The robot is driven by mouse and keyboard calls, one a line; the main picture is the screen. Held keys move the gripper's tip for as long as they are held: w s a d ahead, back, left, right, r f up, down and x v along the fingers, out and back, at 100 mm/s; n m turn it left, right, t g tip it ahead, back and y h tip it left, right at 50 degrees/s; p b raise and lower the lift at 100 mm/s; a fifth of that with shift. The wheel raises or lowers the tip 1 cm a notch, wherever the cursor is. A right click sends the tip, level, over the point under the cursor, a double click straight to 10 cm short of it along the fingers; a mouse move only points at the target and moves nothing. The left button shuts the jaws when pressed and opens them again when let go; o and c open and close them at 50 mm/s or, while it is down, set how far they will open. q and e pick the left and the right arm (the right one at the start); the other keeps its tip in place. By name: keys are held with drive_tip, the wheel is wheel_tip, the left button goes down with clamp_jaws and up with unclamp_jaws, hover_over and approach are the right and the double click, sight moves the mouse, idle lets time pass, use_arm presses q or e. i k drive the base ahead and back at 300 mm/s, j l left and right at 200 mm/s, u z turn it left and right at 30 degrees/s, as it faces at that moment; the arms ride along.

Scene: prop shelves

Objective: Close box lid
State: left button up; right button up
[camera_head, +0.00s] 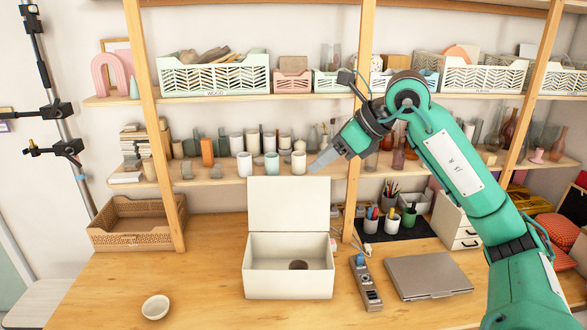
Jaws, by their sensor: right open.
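A white box (288,285) stands on the wooden table at the middle. Its lid (289,204) is raised upright at the back edge, so the box is open. A small dark round thing (298,265) shows inside it. My right gripper (318,164) is open and empty, its fingers pointing left and down. In the picture it lies just above and right of the lid's top right corner. How far it is from the lid in depth I cannot tell. My left gripper is not in view.
A small white bowl (155,307) is at the front left. A woven crate (131,222) is at the back left. Shelves with candles and baskets stand behind.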

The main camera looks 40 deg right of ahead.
sight(276, 203)
drive_tip(key=i+l, duration=0.65)
drive_tip(key=l, duration=0.15)
drive_tip(key=i+l, duration=0.6)
drive_tip(key=l, duration=0.15)
